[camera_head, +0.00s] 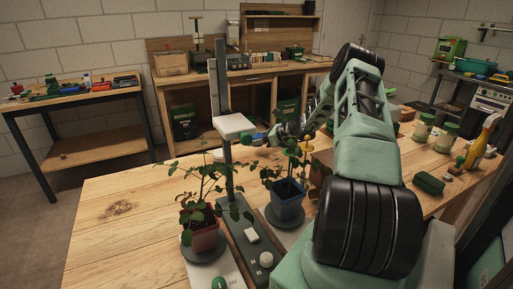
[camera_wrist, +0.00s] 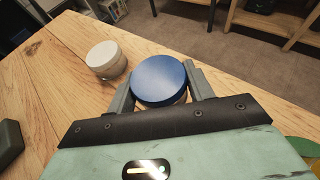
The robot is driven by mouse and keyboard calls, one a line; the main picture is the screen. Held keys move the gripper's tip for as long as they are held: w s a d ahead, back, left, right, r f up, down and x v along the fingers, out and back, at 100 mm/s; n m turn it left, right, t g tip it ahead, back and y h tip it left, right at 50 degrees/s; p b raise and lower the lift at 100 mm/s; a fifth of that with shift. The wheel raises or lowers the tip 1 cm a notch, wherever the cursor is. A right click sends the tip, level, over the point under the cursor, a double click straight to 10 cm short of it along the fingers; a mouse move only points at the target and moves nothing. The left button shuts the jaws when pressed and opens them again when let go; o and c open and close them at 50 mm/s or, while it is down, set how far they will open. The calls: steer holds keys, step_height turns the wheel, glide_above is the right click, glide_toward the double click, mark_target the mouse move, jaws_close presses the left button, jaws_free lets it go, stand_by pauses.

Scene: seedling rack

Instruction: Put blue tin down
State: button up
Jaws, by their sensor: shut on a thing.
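The blue tin (camera_wrist: 160,80) is in the wrist view, a round tin with a blue lid and a paler side below. My gripper (camera_wrist: 162,88) has one finger on each side of it and is shut on it. The tin is over the wooden table (camera_wrist: 60,90); I cannot tell whether its base touches the wood. A tin with a whitish lid (camera_wrist: 103,55) stands to its left, apart from it.
In the head view, plants in a red pot (camera_head: 204,236) and a blue pot (camera_head: 287,203) flank a stand (camera_head: 231,190) with a white head. A green box (camera_head: 429,183) and a yellow spray bottle (camera_head: 484,140) are at right. The table's left part (camera_head: 118,210) is clear.

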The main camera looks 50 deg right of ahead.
mark_target(257, 152)
steer(key=shift+f, duration=1.8)
steer(key=shift+f, duration=0.1)
steer(key=shift+f, duration=0.1)
steer(key=o, duration=1)
steer(key=shift+r, duration=0.25)
steer(key=b+v, duration=0.1)
steer(key=v, duration=1.1)
